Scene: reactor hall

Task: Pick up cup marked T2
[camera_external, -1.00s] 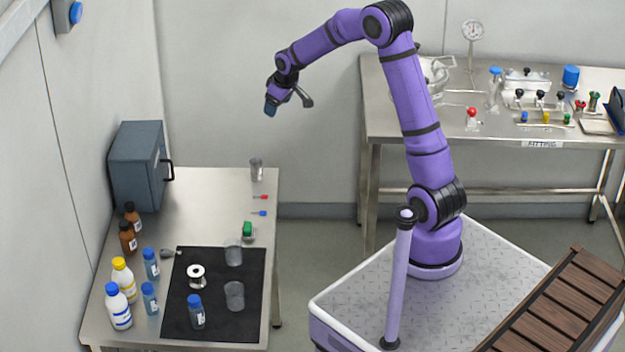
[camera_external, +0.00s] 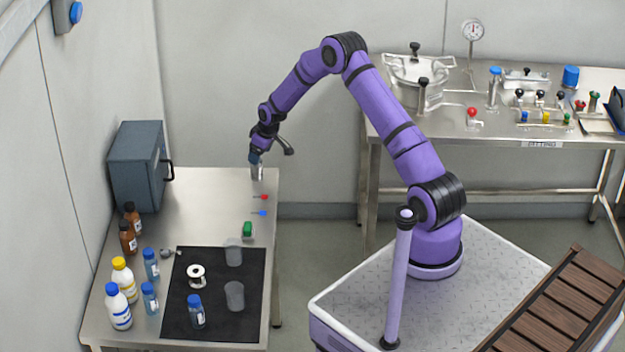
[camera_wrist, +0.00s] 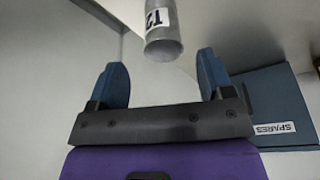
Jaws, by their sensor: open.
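The cup marked T2 (camera_wrist: 162,30) is a grey cylinder with a white label reading T2. In the wrist view it is at the top centre, just beyond the gap between the fingertips. In the external view the cup (camera_external: 257,173) stands at the far right corner of the steel bench (camera_external: 205,205), partly hidden by my gripper. My gripper (camera_external: 255,158) is at the cup's upper part. In the wrist view my gripper (camera_wrist: 161,62) is open, its two blue fingers apart with nothing between them. I cannot tell whether it touches the cup.
A blue-grey box (camera_external: 137,165) labelled SPARES stands at the bench's back left. Red and blue small items (camera_external: 262,213) and a green-topped item (camera_external: 248,230) lie nearer. Two clear beakers (camera_external: 234,295) and a spool (camera_external: 196,276) are on the black mat (camera_external: 180,325). Several bottles (camera_external: 118,308) stand left.

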